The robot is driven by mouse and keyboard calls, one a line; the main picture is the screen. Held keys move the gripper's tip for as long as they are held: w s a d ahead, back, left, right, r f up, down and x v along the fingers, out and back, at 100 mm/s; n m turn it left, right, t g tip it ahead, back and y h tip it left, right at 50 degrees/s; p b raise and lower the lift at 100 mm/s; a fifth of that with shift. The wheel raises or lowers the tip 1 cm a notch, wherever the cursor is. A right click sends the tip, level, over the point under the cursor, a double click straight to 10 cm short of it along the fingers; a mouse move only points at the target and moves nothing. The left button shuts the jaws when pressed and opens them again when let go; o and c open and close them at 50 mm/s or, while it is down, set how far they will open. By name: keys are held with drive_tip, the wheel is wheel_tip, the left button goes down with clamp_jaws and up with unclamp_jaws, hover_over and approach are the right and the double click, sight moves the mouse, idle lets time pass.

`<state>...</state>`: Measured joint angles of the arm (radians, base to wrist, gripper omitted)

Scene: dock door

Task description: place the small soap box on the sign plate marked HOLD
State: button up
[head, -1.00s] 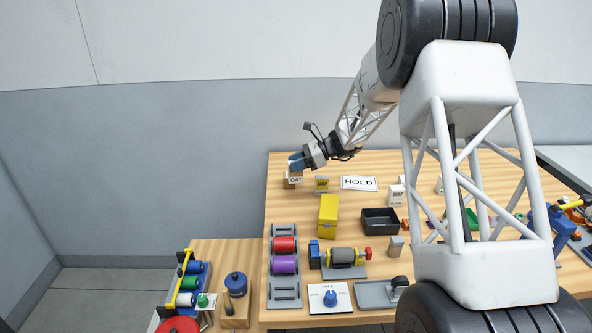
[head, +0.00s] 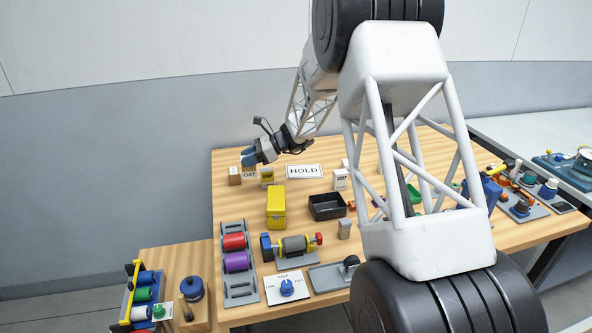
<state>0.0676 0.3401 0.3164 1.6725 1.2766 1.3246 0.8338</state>
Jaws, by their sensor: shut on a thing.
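My gripper (head: 249,161) is shut on a small box marked OAT (head: 249,175), gripping it from above. Whether the box is clear of the table is hard to tell. A white box marked SOAP (head: 340,180) stands to the right of the sign plate marked HOLD (head: 304,171). Another pale box (head: 345,163) shows partly behind it; its label is not readable. The sign plate lies flat on the table with nothing on it. My gripper is to the left of the plate and well away from the SOAP box.
A brown box (head: 234,176) stands just left of the OAT box, and a yellow-labelled box (head: 267,178) to its right. A yellow bin (head: 276,207) and black tray (head: 326,207) stand nearer. My arm hides part of the table's right side.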

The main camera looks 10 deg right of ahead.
drive_tip(key=s+d+f+m+t+h, duration=0.2)
drive_tip(key=d+m+t, duration=0.2)
drive_tip(key=d, duration=0.6)
drive_tip(key=s+d+f+m+t+h, duration=0.1)
drive_tip(key=d+m+t, duration=0.3)
drive_tip(key=d, duration=0.7)
drive_tip(key=shift+s+f+m+t+h, duration=0.3)
drive_tip(key=shift+s+f+h, duration=0.05)
drive_tip(key=shift+s+h, duration=0.25)
drive_tip(key=shift+w, duration=0.2)
hover_over(304, 171)
drive_tip(key=shift+w+d+f, duration=0.1)
drive_tip(key=shift+w+f, duration=0.05)
drive_tip(key=shift+f, duration=0.6)
drive_tip(key=shift+f, duration=0.1)
drive_tip(key=shift+f, duration=1.65)
drive_tip(key=shift+f, duration=0.1)
